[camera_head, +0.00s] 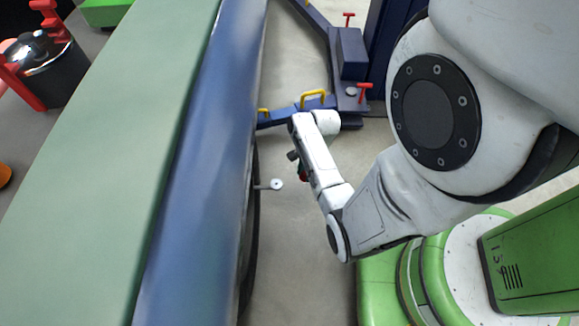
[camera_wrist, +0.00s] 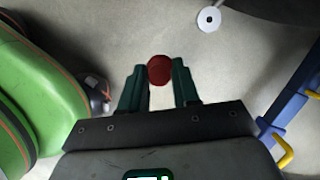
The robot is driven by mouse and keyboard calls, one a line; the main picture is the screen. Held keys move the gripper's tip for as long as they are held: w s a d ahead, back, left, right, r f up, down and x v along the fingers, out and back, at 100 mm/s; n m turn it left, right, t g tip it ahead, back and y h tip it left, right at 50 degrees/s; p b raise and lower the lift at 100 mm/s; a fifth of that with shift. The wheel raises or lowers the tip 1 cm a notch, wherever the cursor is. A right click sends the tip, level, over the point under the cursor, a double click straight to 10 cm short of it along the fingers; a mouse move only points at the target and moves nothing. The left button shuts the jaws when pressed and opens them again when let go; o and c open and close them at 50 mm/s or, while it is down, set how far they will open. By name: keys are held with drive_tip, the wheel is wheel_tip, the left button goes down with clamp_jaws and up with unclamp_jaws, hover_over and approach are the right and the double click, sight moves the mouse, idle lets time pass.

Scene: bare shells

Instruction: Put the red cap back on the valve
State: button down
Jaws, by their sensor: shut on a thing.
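The red cap (camera_wrist: 160,69) is a small round dark-red piece held between the fingertips of my gripper (camera_wrist: 158,80) in the wrist view. In the head view my gripper (camera_head: 299,166) is mostly hidden under my arm, with only a bit of it showing. The valve (camera_head: 276,184) shows as a short stem with a pale round disc, sticking out to the right from beside the dark wheel. The disc also shows near the top of the wrist view (camera_wrist: 209,19), ahead and to the right of the cap. The cap and the valve are apart.
A long blue and green vehicle body (camera_head: 205,150) runs along the left of the gripper, with the dark wheel (camera_head: 251,240) below its edge. A blue lift arm (camera_head: 295,112) with yellow handles lies beyond. Grey floor is open between the wheel and my base.

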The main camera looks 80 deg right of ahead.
drive_tip(key=s+r, duration=0.1)
drive_tip(key=s, duration=0.2)
drive_tip(key=b, duration=0.4)
hover_over(275, 184)
drive_tip(key=s, duration=0.1)
wheel_tip(275, 184, down, 6)
drive_tip(key=f+b, duration=0.2)
drive_tip(key=b, duration=0.1)
drive_tip(key=f+b, duration=0.1)
drive_tip(key=f, duration=0.1)
drive_tip(key=shift+d, duration=0.35)
drive_tip(key=shift+f+b, duration=0.75)
drive_tip(key=shift+f, duration=0.3)
drive_tip(key=shift+r+p, duration=0.15)
drive_tip(key=shift+p, duration=0.4)
drive_tip(key=shift+f, duration=0.2)
idle(1.2)
drive_tip(key=c, duration=0.8)
unclamp_jaws()
